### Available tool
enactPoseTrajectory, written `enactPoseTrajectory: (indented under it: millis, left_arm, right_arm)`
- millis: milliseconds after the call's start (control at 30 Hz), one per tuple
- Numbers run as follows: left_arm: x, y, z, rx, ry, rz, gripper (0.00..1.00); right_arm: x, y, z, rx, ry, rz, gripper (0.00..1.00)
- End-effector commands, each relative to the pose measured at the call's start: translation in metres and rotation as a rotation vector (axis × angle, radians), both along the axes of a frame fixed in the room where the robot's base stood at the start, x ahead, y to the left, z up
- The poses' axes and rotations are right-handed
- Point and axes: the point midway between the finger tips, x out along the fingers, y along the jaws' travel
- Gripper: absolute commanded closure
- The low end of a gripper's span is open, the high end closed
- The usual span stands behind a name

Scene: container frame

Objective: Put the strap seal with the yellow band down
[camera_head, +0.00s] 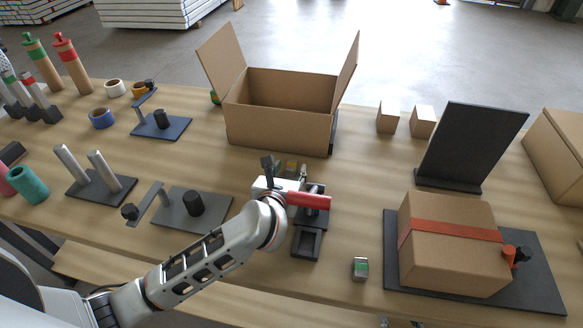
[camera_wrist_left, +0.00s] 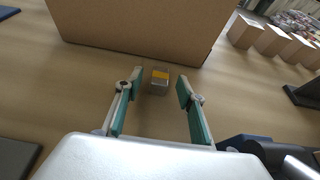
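The strap seal (camera_wrist_left: 159,82) is a small grey block with a yellow band. In the left wrist view it sits on the wooden table between and slightly beyond my fingertips, with a gap on both sides. My left gripper (camera_wrist_left: 160,88) is open, its two green-padded fingers spread. In the head view the gripper (camera_head: 284,168) is low over the table in front of the open cardboard box, and the seal is mostly hidden by it. A second small seal with a green band (camera_head: 360,268) stands at the front right. My right gripper is in neither view.
The open cardboard box (camera_head: 278,125) stands just beyond the gripper. A red-handled tool (camera_head: 309,200) on a dark base is close beside it. A red-strapped box (camera_head: 450,262) sits on a dark plate at right. Grey fixtures (camera_head: 192,212) stand at left.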

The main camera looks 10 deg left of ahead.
Motion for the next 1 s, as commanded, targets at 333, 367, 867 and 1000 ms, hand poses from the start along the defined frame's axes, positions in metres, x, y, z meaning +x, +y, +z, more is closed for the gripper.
enactPoseTrajectory:
  millis: [333,367,867,1000]
  left_arm:
    - [0.030,0.000,-0.012,0.000,-0.001,0.000,0.61]
    - [0.030,0.000,-0.012,0.000,-0.001,0.000,0.61]
    - [0.030,0.000,-0.012,0.000,-0.001,0.000,1.00]
    - [0.030,0.000,-0.011,0.000,-0.001,-0.001,1.00]
  right_arm:
    - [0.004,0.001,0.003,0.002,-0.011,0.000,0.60]
    - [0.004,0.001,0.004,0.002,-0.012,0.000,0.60]
    - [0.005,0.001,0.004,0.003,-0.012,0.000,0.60]
    - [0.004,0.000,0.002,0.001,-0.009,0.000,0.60]
